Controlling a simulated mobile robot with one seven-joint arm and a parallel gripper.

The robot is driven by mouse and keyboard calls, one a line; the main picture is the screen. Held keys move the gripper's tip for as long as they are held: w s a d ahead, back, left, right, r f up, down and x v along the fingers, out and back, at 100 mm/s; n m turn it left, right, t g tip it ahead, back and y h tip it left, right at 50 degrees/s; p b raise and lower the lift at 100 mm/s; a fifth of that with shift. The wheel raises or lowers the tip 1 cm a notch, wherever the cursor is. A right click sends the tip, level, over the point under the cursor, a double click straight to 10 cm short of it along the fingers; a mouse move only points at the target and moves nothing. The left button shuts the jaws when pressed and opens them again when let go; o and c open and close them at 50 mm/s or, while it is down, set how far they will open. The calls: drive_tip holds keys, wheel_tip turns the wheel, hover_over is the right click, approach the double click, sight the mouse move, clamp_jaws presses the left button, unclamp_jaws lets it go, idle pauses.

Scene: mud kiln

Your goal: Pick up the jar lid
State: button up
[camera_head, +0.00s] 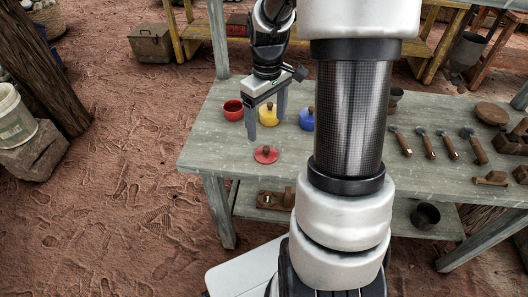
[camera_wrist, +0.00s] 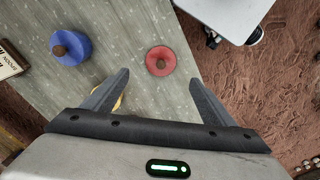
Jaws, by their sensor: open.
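A round red jar lid (camera_head: 266,154) with a brown knob lies on the grey table near its front edge. It also shows in the wrist view (camera_wrist: 160,61), beyond and roughly between my fingertips, with nothing touching it. My gripper (camera_head: 267,124) points down above the table, open and empty, behind the lid in the head view. In the wrist view its two fingers (camera_wrist: 163,79) are spread wide. A red pot (camera_head: 233,110), a yellow lidded jar (camera_head: 268,115) and a blue lidded jar (camera_head: 306,119) stand behind the lid. My gripper partly hides the yellow jar.
The blue jar (camera_wrist: 70,47) is at the upper left in the wrist view. Several wooden-handled tools (camera_head: 449,146) and a round wooden disc (camera_head: 491,113) lie on the table's right side. The tabletop (camera_head: 215,150) around the lid is clear. My arm hides the table's middle.

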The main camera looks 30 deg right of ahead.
sight(266, 148)
wheel_tip(266, 148, down, 10)
drive_tip(key=shift+f+b, duration=0.1)
drive_tip(key=shift+b, duration=0.9)
drive_tip(key=c, duration=1.1)
